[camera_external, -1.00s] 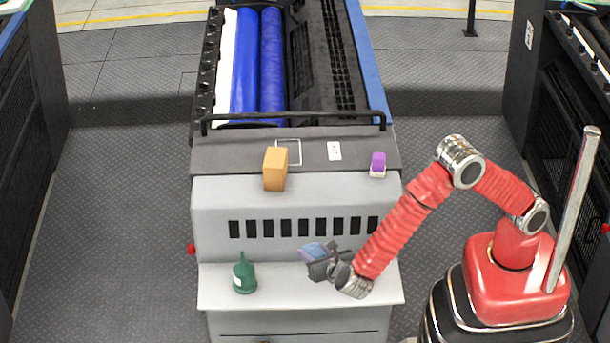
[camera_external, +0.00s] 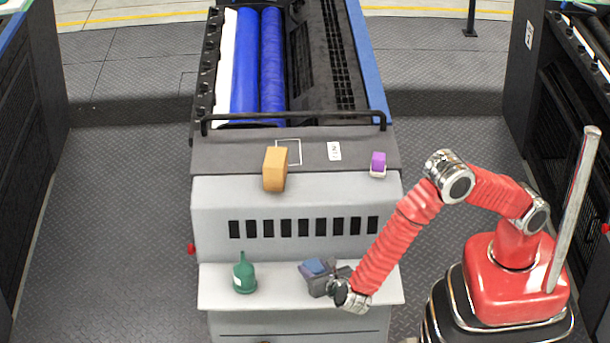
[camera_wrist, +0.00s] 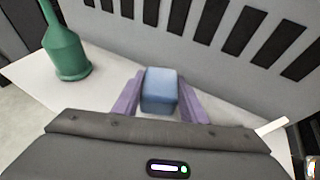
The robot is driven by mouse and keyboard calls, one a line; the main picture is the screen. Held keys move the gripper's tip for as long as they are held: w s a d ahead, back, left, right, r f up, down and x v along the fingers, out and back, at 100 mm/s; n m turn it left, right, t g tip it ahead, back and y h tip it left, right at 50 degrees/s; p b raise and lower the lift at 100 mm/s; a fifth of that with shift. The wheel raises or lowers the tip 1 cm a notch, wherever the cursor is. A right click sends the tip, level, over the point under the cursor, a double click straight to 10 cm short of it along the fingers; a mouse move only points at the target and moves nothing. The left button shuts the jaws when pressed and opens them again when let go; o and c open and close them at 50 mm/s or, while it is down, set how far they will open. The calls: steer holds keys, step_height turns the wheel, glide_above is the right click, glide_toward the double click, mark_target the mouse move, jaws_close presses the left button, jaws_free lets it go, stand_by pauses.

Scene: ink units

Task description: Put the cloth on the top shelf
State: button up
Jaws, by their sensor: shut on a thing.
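The blue cloth (camera_wrist: 160,92) looks like a small rounded block. It sits between the two fingers of my gripper (camera_wrist: 158,98) in the wrist view, and the gripper is shut on it. In the external view the cloth (camera_external: 316,266) shows at the end of my gripper (camera_external: 318,274), at the lower light ledge (camera_external: 222,298) of the grey machine. I cannot tell whether the cloth touches this ledge. The dark top shelf (camera_external: 236,152) is higher and farther back, with a white square outline and a label on it.
A green bottle (camera_external: 244,275) stands on the lower ledge, left of my gripper; it also shows in the wrist view (camera_wrist: 66,45). An orange box (camera_external: 274,170) and a purple-and-white block (camera_external: 378,164) are on the top shelf. A dark rail (camera_external: 300,117) runs behind them.

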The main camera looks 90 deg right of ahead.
steer(key=shift+f, duration=1.85)
steer(key=shift+f, duration=0.1)
steer(key=o, duration=1)
steer(key=v, duration=1.2)
